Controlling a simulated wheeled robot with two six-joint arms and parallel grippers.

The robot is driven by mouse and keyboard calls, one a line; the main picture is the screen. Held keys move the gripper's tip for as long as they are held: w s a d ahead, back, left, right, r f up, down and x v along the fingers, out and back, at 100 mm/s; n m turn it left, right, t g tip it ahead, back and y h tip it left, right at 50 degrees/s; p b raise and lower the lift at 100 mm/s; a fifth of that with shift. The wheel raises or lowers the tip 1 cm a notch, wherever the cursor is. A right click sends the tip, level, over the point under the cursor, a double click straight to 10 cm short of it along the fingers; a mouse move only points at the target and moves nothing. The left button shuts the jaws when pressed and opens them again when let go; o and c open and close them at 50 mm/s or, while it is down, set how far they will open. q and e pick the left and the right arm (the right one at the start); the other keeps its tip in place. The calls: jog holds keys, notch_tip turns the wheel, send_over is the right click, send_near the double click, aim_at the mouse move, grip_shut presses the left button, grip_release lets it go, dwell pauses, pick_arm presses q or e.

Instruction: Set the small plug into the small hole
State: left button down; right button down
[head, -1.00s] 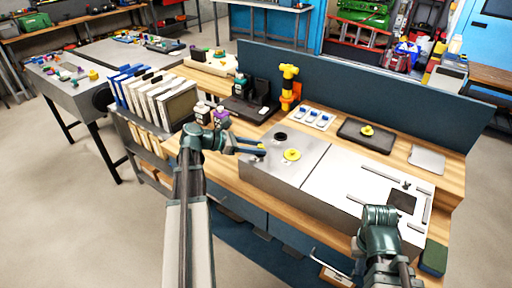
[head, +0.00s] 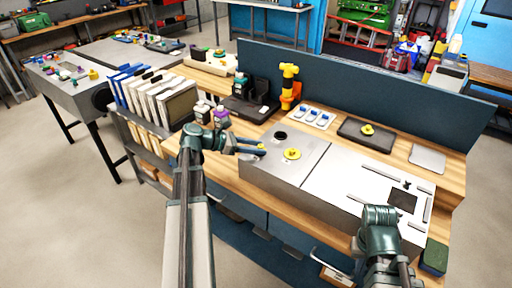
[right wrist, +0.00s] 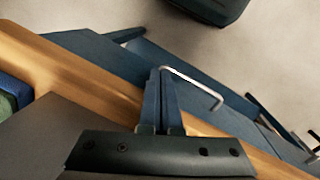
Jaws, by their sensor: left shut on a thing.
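My left gripper (head: 250,148) is at the left end of the grey metal box (head: 270,176) on the bench. Its blue fingers are shut on a small yellowish thing, seemingly the small plug (head: 261,147), mostly hidden by the fingers. It is too small to tell whether it touches the box top. A dark round hole (head: 280,135) shows behind the fingertips. I cannot make out a smaller hole. A larger yellow plug (head: 292,154) sits on the box top, right of the gripper. My right gripper (right wrist: 160,98) is empty, its blue fingers together, over the bench's front edge.
Another yellow plug (head: 367,130) is in a black tray (head: 350,134) at the back. A pale panel (head: 345,185) with slots lies right of the box. A blue back panel (head: 360,90) closes the rear.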

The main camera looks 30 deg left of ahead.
pick_arm(q)
jog(key=shift+f, duration=0.25)
jog(key=c, duration=0.7)
grip_release()
jog(key=shift+r, duration=0.1)
jog(key=p+v, duration=0.4)
jog(key=v, duration=0.7)
dwell(0.5)
